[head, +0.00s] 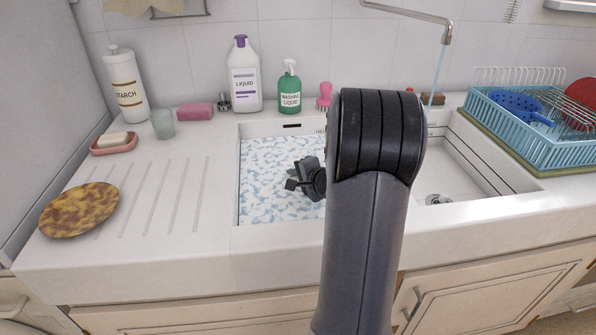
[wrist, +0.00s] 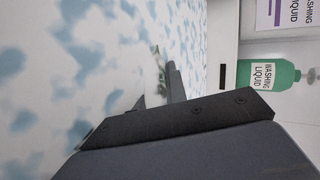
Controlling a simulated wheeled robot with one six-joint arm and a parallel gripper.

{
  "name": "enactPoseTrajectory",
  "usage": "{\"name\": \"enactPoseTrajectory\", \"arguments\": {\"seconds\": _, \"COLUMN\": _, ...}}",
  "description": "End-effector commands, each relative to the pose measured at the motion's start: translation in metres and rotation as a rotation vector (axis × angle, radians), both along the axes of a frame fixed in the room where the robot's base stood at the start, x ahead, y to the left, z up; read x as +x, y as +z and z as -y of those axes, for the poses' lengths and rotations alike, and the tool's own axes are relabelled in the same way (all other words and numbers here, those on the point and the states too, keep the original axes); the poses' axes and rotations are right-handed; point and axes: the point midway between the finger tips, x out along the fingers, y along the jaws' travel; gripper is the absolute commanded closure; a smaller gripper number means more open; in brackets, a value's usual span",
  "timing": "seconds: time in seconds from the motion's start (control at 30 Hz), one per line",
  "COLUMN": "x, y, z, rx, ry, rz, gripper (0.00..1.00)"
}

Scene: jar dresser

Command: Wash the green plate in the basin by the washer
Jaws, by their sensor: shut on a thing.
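My gripper (head: 303,178) is down at the foamy water in the left basin (head: 270,222). In the wrist view its fingers (wrist: 157,92) are shut on a thin thing at the foam surface. Only a small greenish-brown sliver (wrist: 160,66) shows by the fingertips; it looks like the edge of the green plate. The rest of it is hidden under the foam, and no green plate shows in the head view. My arm blocks the right part of this basin.
A brown mottled plate (head: 79,209) lies on the drainboard at left. Water runs from the tap (head: 447,33) into the right basin (head: 470,165). Behind stand a green washing liquid bottle (head: 289,88) and a white bottle (head: 244,76). A blue dish rack (head: 540,140) stands at right.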

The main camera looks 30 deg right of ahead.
Motion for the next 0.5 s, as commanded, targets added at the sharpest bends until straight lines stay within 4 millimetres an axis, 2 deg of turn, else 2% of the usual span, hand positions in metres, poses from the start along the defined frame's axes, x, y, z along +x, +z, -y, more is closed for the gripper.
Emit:
{"name": "enactPoseTrajectory", "arguments": {"seconds": 0.2, "x": -0.003, "y": 0.0002, "z": 0.0064, "rx": 0.0, "ry": 0.0, "rz": 0.002, "gripper": 1.0}}
{"name": "enactPoseTrajectory", "arguments": {"seconds": 0.5, "x": -0.0026, "y": 0.0003, "z": 0.0059, "rx": 0.0, "ry": 0.0, "rz": 0.002, "gripper": 1.0}}
